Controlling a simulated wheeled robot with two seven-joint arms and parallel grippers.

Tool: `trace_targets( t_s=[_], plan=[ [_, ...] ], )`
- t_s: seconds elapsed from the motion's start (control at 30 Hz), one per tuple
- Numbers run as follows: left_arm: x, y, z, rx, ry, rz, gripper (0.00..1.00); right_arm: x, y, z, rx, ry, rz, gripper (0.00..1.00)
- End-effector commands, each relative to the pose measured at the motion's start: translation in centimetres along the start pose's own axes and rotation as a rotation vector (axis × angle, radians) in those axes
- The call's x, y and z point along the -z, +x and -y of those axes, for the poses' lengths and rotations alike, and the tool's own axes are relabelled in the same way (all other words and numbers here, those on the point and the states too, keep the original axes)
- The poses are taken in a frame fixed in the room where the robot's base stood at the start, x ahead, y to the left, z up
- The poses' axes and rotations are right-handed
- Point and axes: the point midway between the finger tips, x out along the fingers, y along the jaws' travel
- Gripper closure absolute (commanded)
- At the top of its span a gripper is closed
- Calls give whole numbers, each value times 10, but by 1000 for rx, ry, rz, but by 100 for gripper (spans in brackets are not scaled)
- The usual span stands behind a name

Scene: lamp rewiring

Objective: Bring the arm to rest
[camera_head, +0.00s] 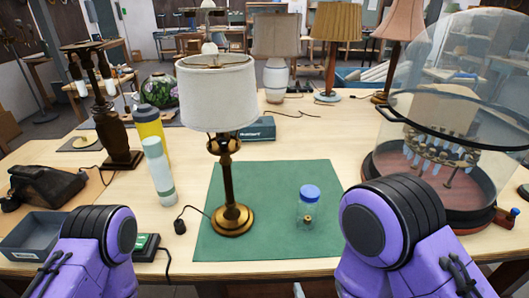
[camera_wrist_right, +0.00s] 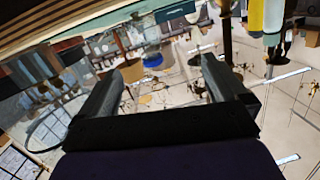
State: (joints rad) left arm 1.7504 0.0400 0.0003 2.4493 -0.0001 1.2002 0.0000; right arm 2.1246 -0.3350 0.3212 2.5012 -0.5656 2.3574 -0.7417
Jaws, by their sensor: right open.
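My right gripper (camera_wrist_right: 163,85) shows in the right wrist view with its two dark fingers wide apart. No thing is between the fingertips. In the head view, purple and black links of my right arm stand at the lower right and those of my left arm at the lower left; no fingers show there. The table lamp (camera_head: 228,185), with a white shade (camera_head: 217,95) and brass base, stands upright on the green mat (camera_head: 275,210). A small clear jar with a blue lid (camera_head: 309,192) stands on the mat to its right.
A glass dome (camera_head: 455,125) over hanging parts stands right, close behind my right arm. A white-green bottle (camera_head: 158,172), yellow bottle (camera_head: 152,127), dark wooden stand (camera_head: 116,135), black telephone (camera_head: 45,186) and grey tray (camera_head: 32,234) are left. More lamps (camera_head: 276,50) stand behind.

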Motion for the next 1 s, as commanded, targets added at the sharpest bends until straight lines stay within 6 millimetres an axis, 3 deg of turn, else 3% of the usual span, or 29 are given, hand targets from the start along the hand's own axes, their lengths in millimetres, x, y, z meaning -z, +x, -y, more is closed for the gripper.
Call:
trace_targets(
  t_s=[0.17,0.27,0.37,0.5,0.6,0.7,0.77,1.0],
  plan=[
    [-2,3,0,1,0,1,9,-32,2,-13,-17,39,145,1],
    [-3,7,0,1,0,1,9,-63,-2,-30,-66,78,272,1],
    [-6,14,-1,1,0,1,9,-109,-16,-60,-173,140,447,1],
    [-13,30,-2,1,0,1,9,-190,-70,-121,-444,265,747,1],
    [-16,39,-3,1,0,1,9,-230,-117,-156,-619,313,894,1],
    [-19,46,-4,1,0,1,9,-251,-148,-177,-722,321,947,1],
    [-20,47,-4,1,0,1,9,-258,-158,-177,-742,325,966,1],
    [-20,47,-4,1,0,1,9,-261,-163,-176,-745,325,979,1]
  ],
)
